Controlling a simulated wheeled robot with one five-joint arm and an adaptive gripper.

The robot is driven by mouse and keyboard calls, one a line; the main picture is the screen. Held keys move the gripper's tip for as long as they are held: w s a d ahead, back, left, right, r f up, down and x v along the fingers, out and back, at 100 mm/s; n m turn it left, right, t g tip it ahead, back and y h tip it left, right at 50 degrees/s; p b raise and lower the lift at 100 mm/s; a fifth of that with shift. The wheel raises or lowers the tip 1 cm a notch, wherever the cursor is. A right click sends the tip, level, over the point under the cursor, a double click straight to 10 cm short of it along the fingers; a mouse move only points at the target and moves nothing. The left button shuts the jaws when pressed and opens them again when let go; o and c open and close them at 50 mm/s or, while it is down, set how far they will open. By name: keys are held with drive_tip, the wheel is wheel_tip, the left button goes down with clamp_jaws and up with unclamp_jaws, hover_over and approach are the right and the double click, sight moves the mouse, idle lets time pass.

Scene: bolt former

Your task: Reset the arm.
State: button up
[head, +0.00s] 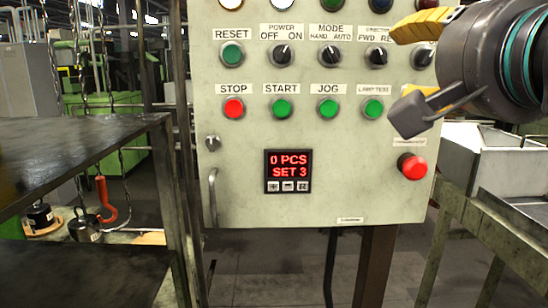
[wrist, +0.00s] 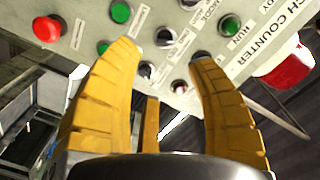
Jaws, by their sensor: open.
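My gripper (head: 405,70) is at the upper right in the head view, in front of the right part of the control panel (head: 230,190). In the wrist view the open gripper (wrist: 168,50) points at the panel, with knobs and buttons beyond the fingertips. I cannot tell whether a fingertip touches the panel. My gripper and arm hide part of the panel's upper right, including part of the direction label.
The panel has a green reset button (head: 232,55), a red stop button (head: 234,108), a red mushroom button (head: 412,167) and a display (head: 288,171) reading 0 PCS, SET 3. A dark metal table (head: 80,150) stands left. A grey bin (head: 490,165) stands right.

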wheel_tip(320, 180, down, 23)
drive_tip(key=w+n+g, duration=0.3)
drive_tip(key=n+g, duration=0.4)
drive_tip(key=n, duration=0.1)
drive_tip(key=s+f+g+p, duration=0.2)
drive_tip(key=s+f, duration=0.4)
drive_tip(key=f, duration=0.4)
drive_tip(key=s+f+g+p, duration=0.2)
drive_tip(key=s+f+g, duration=0.3)
drive_tip(key=f, duration=0.6)
drive_tip(key=shift+s+f+n, duration=0.2)
drive_tip(key=shift+s+n, duration=0.2)
drive_tip(key=shift+s, duration=0.5)
drive_tip(key=shift+r, duration=0.1)
